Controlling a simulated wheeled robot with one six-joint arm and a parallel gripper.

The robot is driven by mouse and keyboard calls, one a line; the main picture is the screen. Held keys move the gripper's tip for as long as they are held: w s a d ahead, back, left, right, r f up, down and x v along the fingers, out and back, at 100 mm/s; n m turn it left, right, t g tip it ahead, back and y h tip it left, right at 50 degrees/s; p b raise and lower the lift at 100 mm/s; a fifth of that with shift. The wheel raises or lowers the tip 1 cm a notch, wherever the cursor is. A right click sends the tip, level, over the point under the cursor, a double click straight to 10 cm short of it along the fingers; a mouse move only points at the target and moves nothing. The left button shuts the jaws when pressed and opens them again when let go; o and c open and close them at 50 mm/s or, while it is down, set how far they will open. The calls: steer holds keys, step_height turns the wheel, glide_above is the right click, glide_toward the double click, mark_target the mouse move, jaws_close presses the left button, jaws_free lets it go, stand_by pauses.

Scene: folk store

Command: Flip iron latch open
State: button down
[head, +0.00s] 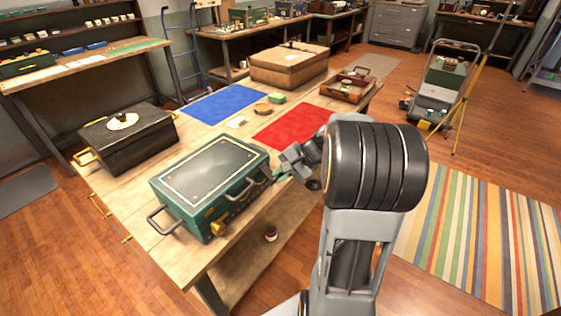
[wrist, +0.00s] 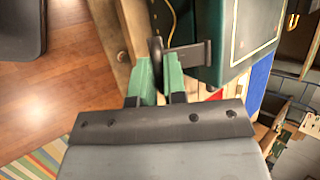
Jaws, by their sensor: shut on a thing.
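A green metal chest (head: 210,178) with a gold-lined lid stands at the near edge of the wooden workbench. It also shows in the wrist view (wrist: 212,62). The dark iron latch (wrist: 190,53) sticks out from the chest's side in the wrist view. My gripper (head: 278,174) is at the right end of the chest's front. In the wrist view my gripper (wrist: 159,75) has its green fingers shut on the dark upright end of the latch. The fingers hide part of that end. The lid looks closed.
A brass fitting (head: 217,228) and a dark handle (head: 240,190) are on the chest's front. A black chest (head: 128,142) stands at left. Blue mat (head: 222,103) and red mat (head: 293,126) lie behind. A brown case (head: 288,66) is farther back.

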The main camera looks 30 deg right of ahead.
steer(key=r+g+p, duration=0.1)
steer(key=p, duration=0.2)
steer(key=r+g+h+p, duration=0.1)
steer(key=p, duration=0.2)
steer(key=shift+w+a+r+m+g, duration=0.15)
steer(key=shift+w+r+m+g, duration=0.05)
steer(key=shift+r+m+g, duration=0.15)
steer(key=g+h+p, duration=0.1)
steer(key=p, duration=0.2)
steer(key=shift+w+r, duration=0.2)
steer(key=shift+g, duration=0.25)
steer(key=shift+f, duration=0.1)
steer(key=c, duration=1.2)
jaws_free()
steer(key=v, duration=1.3)
steer(key=shift+r, duration=0.45)
